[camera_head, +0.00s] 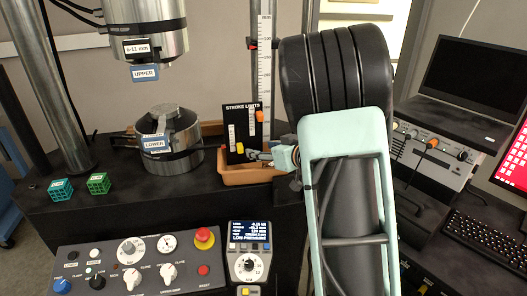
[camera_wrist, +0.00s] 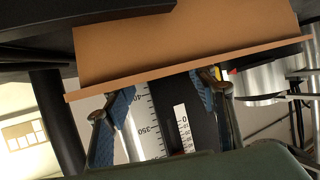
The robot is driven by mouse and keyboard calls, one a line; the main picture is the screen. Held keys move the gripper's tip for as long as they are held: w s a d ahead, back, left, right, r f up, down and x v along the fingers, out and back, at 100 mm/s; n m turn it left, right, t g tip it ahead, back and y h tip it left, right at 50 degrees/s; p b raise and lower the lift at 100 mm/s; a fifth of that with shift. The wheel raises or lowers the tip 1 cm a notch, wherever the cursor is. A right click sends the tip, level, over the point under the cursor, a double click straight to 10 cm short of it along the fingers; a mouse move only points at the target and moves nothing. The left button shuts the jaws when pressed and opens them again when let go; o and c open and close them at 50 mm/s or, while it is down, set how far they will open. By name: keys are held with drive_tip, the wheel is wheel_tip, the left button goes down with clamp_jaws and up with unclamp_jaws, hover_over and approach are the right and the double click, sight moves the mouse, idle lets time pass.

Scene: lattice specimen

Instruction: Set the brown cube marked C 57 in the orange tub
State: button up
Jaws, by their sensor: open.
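The orange tub (camera_head: 245,177) stands in the middle of the black bench, right of the LOWER grip, in the head view. Its orange wall and rim also fill the top of the wrist view (camera_wrist: 190,50). My gripper (camera_head: 258,156) is at the tub's right part, close to its rim, and points left. In the wrist view my open fingers (camera_wrist: 166,88) are apart, with nothing seen held between them. I cannot make out a brown cube marked C 57 in either view; the tub's inside is mostly hidden.
A teal cube (camera_head: 61,189) and a green cube (camera_head: 98,183) sit on the bench at left. The LOWER grip (camera_head: 170,160) and black STROKE LIMITS panel (camera_head: 242,130) stand close to the tub. A control panel (camera_head: 140,265) is in front.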

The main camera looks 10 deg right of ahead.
drive_tip(key=v, duration=1.2)
drive_tip(key=shift+p, duration=0.4)
drive_tip(key=shift+a, duration=0.1)
